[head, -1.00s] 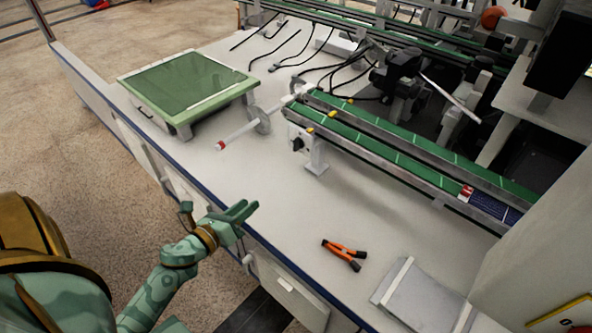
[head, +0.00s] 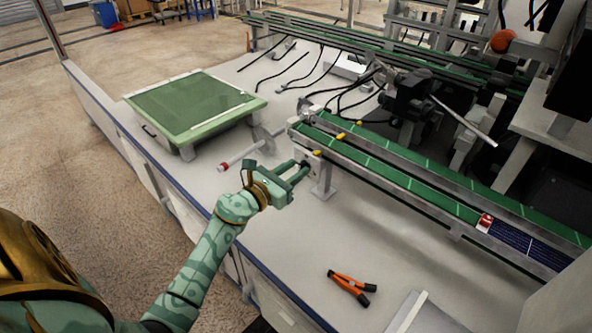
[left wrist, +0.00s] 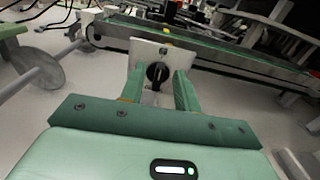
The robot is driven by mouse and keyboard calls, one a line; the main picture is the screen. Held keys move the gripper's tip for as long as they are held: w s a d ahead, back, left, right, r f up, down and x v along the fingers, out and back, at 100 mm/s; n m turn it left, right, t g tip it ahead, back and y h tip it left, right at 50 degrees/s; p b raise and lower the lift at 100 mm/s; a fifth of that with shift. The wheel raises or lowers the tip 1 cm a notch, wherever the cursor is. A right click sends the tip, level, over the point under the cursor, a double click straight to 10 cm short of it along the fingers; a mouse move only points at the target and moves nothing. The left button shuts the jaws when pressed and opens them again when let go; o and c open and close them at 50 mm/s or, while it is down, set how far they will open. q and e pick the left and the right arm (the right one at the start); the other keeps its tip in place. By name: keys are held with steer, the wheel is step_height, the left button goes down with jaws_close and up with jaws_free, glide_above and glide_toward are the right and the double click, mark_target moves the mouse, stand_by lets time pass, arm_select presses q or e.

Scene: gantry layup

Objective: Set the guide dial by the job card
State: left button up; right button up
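The guide dial is a round black knob (left wrist: 157,73) on a pale plate (left wrist: 150,55) at the near end of the green conveyor. My left gripper (head: 301,170) is at this plate and its fingers largely cover the dial in the head view. In the left wrist view, the left gripper (left wrist: 159,86) is open, its two green fingers on either side of the dial with a gap showing at each side. I cannot tell how far the fingertips reach past the knob. I cannot make out a readable job card. My right gripper is not in view.
The green conveyor (head: 400,182) runs right, bearing a red-and-white item (head: 485,222) and dark blue panels (head: 525,240). Orange-handled pliers (head: 352,287) lie on the bench. A green-framed glass panel (head: 190,105) and a rod with a disc (head: 262,138) are at left.

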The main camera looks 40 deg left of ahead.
arm_select(q)
steer(key=shift+w, duration=0.4)
jaws_close()
